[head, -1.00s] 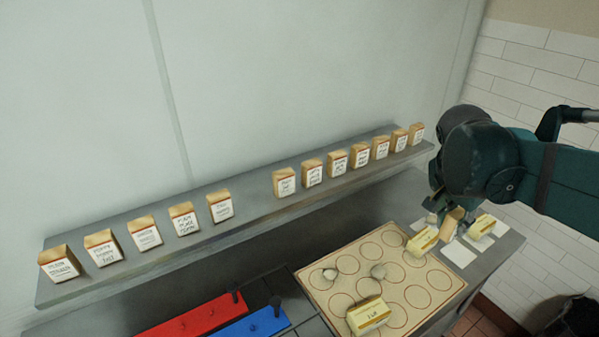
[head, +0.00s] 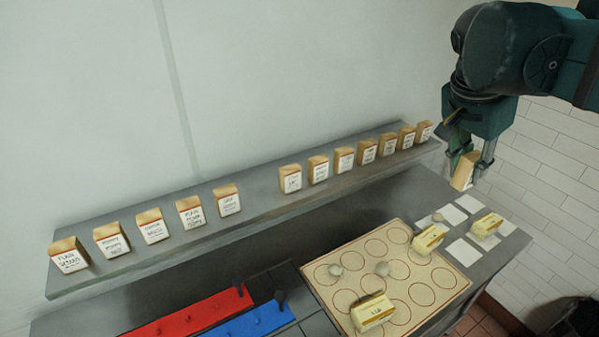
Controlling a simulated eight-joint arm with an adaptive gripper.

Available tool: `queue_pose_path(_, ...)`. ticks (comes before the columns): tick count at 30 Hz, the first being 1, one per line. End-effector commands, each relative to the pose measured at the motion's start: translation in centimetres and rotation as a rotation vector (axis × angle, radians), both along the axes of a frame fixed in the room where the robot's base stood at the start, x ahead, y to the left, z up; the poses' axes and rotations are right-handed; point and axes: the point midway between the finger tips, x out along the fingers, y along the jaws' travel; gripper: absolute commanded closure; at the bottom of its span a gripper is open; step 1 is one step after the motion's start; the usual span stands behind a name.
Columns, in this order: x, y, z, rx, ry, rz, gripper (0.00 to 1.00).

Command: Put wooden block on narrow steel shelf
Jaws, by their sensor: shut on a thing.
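My gripper (head: 468,165) is shut on a wooden block (head: 464,171). It holds the block tilted in the air, at the right end of the narrow steel shelf (head: 255,213) and above the counter. The block looks apart from the shelf and from everything below. The shelf runs along the wall and carries a row of similar labelled wooden blocks, such as the one at its left end (head: 69,256) and the one at its right end (head: 424,132). A gap in the row lies between the block at left of middle (head: 227,200) and the block at right of middle (head: 290,178).
On the counter below lies a mat with circles (head: 412,314), bearing pale dough lumps and yellow-white packs (head: 372,311). Another pack (head: 486,225) lies among white squares (head: 460,251). Red (head: 190,318) and blue (head: 250,325) strips lie at the front.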

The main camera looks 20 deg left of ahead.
Motion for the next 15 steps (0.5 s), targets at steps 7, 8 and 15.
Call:
queue_pose_path(7, 1.7, 4.2, 0.6, 0.004, 0.004, 0.006, 0.94)
queue_pose_path(8, 1.9, 4.8, 0.7, 0.005, 0.005, 0.007, 0.94)
queue_pose_path(15, 3.6, 10.5, 1.1, 0.009, 0.009, 0.009, 0.94)
